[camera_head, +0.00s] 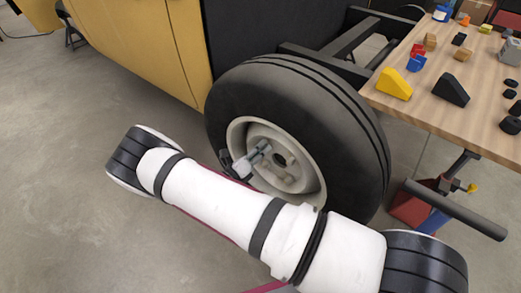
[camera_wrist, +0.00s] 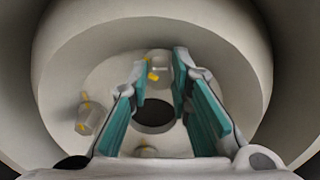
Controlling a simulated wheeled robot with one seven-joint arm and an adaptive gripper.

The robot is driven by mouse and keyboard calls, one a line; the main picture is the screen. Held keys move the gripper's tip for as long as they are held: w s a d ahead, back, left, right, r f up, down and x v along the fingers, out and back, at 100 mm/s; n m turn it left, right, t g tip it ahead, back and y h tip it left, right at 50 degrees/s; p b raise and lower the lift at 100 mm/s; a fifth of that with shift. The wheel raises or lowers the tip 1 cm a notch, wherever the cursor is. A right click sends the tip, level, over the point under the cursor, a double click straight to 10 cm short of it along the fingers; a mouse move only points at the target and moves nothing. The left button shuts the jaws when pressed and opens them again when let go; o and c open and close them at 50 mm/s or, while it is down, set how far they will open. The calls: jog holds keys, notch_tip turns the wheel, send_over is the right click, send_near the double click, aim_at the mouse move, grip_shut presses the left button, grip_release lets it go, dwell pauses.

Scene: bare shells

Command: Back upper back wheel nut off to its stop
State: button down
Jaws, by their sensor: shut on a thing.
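The back wheel (camera_head: 337,105) is a black tyre on a pale rim (camera_head: 313,185). In the wrist view, the upper wheel nut (camera_wrist: 158,66) is a pale cylinder with a yellow mark, above the dark centre hole (camera_wrist: 153,116). My gripper (camera_wrist: 160,64) reaches into the rim with its teal pads on either side of this nut, shut on it. My gripper also shows in the head view (camera_head: 258,154), where the gripped nut cannot be made out. Another pale nut with a yellow mark (camera_wrist: 90,116) sits at left, and a lower one (camera_wrist: 147,152) is partly cut off.
The rim wall (camera_wrist: 235,60) closely surrounds my gripper. A yellow vehicle body (camera_head: 140,40) stands behind left of the wheel. A wooden table (camera_head: 440,115) with several blocks is at right, a red container (camera_head: 410,207) under it. The grey floor at left is clear.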

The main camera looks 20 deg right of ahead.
jog(key=n, duration=0.7)
jog(key=shift+f, duration=0.1)
jog(key=n, duration=0.7)
jog(key=shift+b, duration=0.3)
jog(key=c, duration=1.5)
grip_release()
jog(key=shift+o, duration=0.2)
jog(key=shift+a, duration=0.1)
jog(key=v, duration=1.2)
